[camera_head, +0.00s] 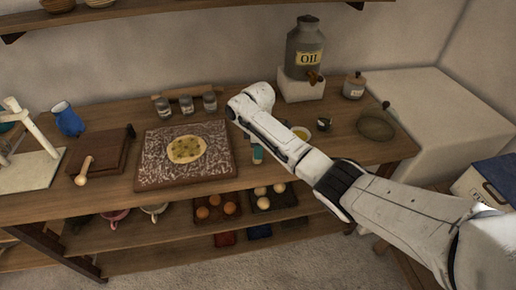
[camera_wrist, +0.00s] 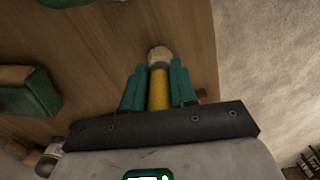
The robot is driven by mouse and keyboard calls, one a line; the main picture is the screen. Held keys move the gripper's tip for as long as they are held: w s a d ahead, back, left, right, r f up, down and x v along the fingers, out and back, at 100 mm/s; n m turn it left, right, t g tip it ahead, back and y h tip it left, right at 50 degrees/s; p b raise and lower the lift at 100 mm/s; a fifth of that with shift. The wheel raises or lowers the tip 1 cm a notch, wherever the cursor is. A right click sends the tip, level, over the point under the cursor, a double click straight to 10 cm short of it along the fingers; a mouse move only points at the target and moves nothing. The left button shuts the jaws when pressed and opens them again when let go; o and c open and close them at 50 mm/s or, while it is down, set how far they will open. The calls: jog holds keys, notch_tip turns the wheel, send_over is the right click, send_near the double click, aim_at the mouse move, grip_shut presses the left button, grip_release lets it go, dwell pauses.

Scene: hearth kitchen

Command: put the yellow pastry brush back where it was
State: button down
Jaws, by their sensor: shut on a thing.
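The yellow pastry brush (camera_wrist: 159,92) is between the two teal fingers of my gripper (camera_wrist: 158,80) in the wrist view. My gripper is shut on its yellow handle, and a pale end (camera_wrist: 160,54) shows beyond the fingertips. Wooden surface lies behind it; I cannot tell whether the brush touches it. In the head view a teal part of my gripper (camera_head: 257,154) shows below my arm, between the floured board and a small bowl with yellow contents (camera_head: 300,133). The brush is hidden there.
The floured board (camera_head: 150,176) with flat dough (camera_head: 187,149) is left of my gripper. Behind stand several grey jars (camera_head: 187,104) and the oil dispenser (camera_head: 305,50). A round dark dish (camera_head: 376,126) is to the right. A dark green block (camera_wrist: 30,95) shows in the wrist view.

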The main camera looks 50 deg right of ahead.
jog(key=shift+f, duration=0.1)
jog(key=c, duration=0.9)
grip_release()
